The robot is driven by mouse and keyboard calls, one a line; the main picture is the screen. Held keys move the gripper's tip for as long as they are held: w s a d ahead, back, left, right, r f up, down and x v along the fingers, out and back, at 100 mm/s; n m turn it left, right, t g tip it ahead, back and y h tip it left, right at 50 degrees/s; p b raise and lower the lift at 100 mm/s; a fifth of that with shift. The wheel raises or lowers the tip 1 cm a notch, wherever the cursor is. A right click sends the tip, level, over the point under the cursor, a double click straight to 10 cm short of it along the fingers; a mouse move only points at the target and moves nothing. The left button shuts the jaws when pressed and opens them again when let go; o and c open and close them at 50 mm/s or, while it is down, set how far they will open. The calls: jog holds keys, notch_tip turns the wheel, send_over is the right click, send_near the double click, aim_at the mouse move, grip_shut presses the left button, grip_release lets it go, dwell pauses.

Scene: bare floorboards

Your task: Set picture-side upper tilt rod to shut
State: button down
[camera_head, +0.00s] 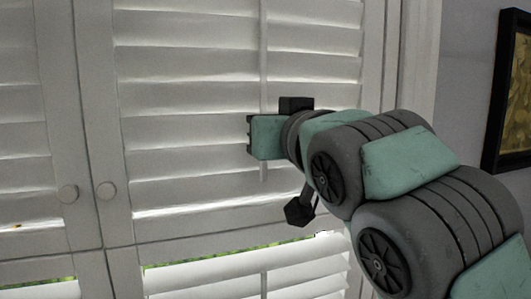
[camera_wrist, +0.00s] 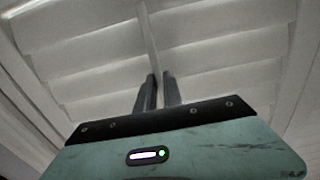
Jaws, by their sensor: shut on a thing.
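The picture-side upper tilt rod (camera_head: 263,45) is a thin white vertical bar on the right shutter panel's upper louvers (camera_head: 185,90). It also shows in the wrist view (camera_wrist: 147,35), running up from my fingertips. My gripper (camera_wrist: 160,77) is shut on the rod near its lower part. In the head view, my gripper's teal body hides the fingertips and the grip. The rod's lower end shows just below my gripper. The upper louvers lie tilted, with overlapping slats and bright thin lines between some of them.
A lower louver section (camera_head: 215,272) shows green through its top gap. A dark-framed picture (camera_head: 515,95) hangs on the right wall. My arm covers the lower right.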

jog(key=shift+d+r, duration=0.2)
jog(key=shift+d, duration=0.1)
jog(key=c, duration=1.7)
grip_release()
jog(key=shift+r, duration=0.1)
jog(key=shift+o, duration=1.1)
jog(key=shift+a, duration=0.2)
jog(key=shift+b, duration=0.35)
jog(key=b+v, duration=0.4)
jog(key=v, duration=0.6)
jog(key=shift+s+b, duration=0.35)
jog(key=shift+d, duration=0.1)
